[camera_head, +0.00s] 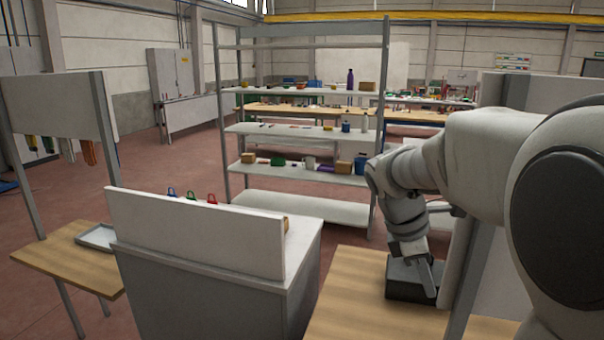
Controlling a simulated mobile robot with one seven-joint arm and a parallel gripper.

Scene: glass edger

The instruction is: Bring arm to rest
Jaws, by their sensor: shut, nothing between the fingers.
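My arm comes in from the right and reaches down over a wooden table (352,290). My gripper (430,282) is at its end, small in the picture, pointing down and shut with nothing held. It overlaps a dark grey box (402,289) on that table in the picture. I cannot tell whether it touches the box or is just in front of it or above it.
A white cabinet with a raised panel (195,232) stands left of the table. Farther left is a wooden table (62,255) with a grey tray (97,237). A shelf rack (300,202) with small items stands behind. Red floor is open at the left.

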